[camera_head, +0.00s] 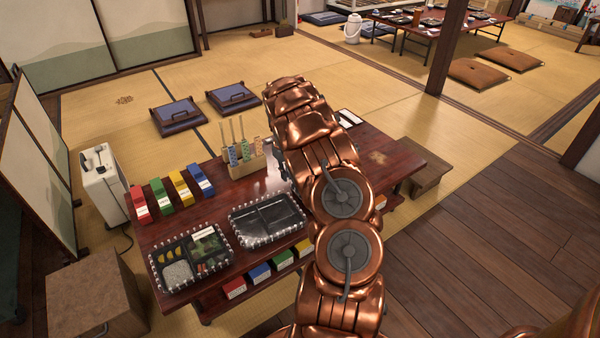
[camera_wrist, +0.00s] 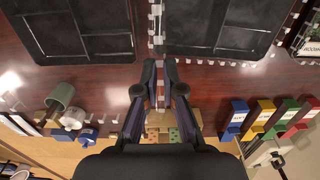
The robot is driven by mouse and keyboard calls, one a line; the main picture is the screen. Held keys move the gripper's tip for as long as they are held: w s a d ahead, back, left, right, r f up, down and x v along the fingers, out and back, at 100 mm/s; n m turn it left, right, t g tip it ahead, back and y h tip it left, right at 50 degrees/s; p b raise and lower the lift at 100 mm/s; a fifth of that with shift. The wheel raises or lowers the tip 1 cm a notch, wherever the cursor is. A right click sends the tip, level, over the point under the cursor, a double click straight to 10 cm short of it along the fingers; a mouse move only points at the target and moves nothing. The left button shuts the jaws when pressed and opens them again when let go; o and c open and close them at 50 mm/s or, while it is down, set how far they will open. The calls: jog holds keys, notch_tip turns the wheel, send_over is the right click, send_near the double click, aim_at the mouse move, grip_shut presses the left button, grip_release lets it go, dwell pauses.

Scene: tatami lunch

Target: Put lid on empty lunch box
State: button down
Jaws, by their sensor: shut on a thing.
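A black, divided lunch box (camera_head: 267,218) with pale beads around its rim stands near the front of the table and looks empty. It also seems to show at the upper right of the wrist view (camera_wrist: 218,22). A second dark, divided tray-like piece (camera_wrist: 78,28) lies to its left there; my arm hides that area in the head view. My gripper (camera_wrist: 160,63) points between these two dark pieces, its fingers nearly together. It appears shut on the lid, but the lid's outline is not clear. The head view hides my fingertips behind my arm.
A filled lunch box (camera_head: 190,256) stands left of the empty one on the dark table (camera_head: 155,232). Red, green, yellow and blue boxes (camera_head: 181,190) line the back left. A wooden holder (camera_head: 244,166) with upright sticks stands behind. More coloured boxes (camera_head: 259,276) sit below the front edge.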

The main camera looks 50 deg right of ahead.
jog(key=s+d+f, duration=0.1)
jog(key=d, duration=0.1)
jog(key=s+d+f, duration=0.1)
jog(key=s+d, duration=0.1)
jog(key=shift+f, duration=0.1)
jog(key=shift+a+f+b, duration=0.1)
jog(key=shift+f+b, duration=0.75)
jog(key=shift+f, duration=2.2)
jog(key=shift+s+f+p, duration=0.1)
jog(key=shift+f+p, duration=0.35)
jog(key=shift+f, duration=0.7)
dwell(1.5)
jog(key=c, duration=1.2)
grip_release()
jog(key=o, duration=0.5)
